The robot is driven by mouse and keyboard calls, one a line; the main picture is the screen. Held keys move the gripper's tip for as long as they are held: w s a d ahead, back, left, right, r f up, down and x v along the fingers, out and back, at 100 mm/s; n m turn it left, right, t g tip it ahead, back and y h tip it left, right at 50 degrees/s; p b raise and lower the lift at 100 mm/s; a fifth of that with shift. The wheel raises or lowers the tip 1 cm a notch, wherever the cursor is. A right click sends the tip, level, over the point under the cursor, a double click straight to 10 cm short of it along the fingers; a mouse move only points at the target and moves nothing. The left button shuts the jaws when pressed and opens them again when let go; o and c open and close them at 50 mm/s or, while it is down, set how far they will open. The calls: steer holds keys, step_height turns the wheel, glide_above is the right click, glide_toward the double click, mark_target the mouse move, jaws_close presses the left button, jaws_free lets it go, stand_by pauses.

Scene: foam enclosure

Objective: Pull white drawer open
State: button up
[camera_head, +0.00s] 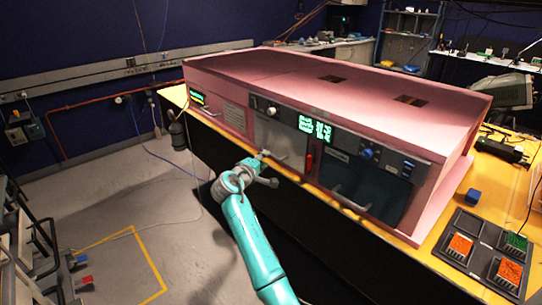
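A pale grey-white panel, which looks like the white drawer (288,143), sits in the front of the pink enclosure (345,92), left of its middle. Its front looks about flush with the enclosure face. My gripper (263,156) is at the end of the teal arm, in front of the panel's lower left part. It overlaps the panel in this view. I cannot tell whether it touches the panel or a handle. The fingers are too small to tell open from shut.
A dark glass-fronted door with a bar handle (350,200) is right of the drawer. A red object (309,162) sits between them.

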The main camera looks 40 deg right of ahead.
mark_target(271, 155)
steer(key=x, duration=0.6)
steer(key=shift+w+d+f, duration=0.1)
steer(key=shift+d, duration=0.1)
jaws_close()
